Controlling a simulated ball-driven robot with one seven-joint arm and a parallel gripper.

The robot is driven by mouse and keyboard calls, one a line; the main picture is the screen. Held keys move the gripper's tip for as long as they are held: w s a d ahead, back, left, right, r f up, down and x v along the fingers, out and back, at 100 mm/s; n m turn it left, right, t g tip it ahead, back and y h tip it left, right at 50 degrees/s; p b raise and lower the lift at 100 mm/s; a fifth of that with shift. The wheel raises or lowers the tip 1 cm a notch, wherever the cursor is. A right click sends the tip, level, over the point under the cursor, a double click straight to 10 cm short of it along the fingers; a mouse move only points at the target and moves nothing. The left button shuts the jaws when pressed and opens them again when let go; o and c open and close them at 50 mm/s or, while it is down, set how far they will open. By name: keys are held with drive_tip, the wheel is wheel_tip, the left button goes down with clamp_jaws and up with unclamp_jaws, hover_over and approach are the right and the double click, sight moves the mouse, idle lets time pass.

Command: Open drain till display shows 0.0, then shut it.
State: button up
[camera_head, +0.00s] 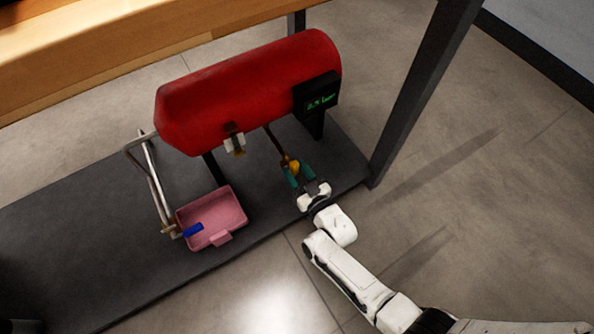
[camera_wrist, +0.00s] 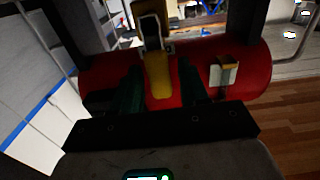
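A red tank (camera_head: 250,90) lies on its side on a dark platform under the wooden bench. A black display (camera_head: 317,96) on its right end shows green digits, possibly 2.4, too blurred to read surely. A bent metal pipe (camera_head: 152,185) leads from the tank's left end down to a blue handle (camera_head: 193,230) by a pink tray (camera_head: 225,212). My gripper (camera_head: 297,176), with green fingers, is at a yellow handle (camera_head: 294,166) below the tank. In the wrist view the yellow handle (camera_wrist: 160,78) stands between the fingers (camera_wrist: 160,92), with red visible beside it; they look open around it.
The wooden bench top (camera_head: 120,45) is above and behind the tank. A dark bench leg (camera_head: 418,95) stands right of my gripper. A small valve with a white part (camera_head: 234,142) hangs from the tank's front. The floor (camera_head: 470,210) at the right is clear.

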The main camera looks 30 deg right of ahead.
drive_tip(key=shift+o, duration=0.5)
drive_tip(key=shift+s, duration=0.1)
drive_tip(key=s+p, duration=0.3)
drive_tip(key=s, duration=0.7)
drive_tip(key=shift+s, duration=0.3)
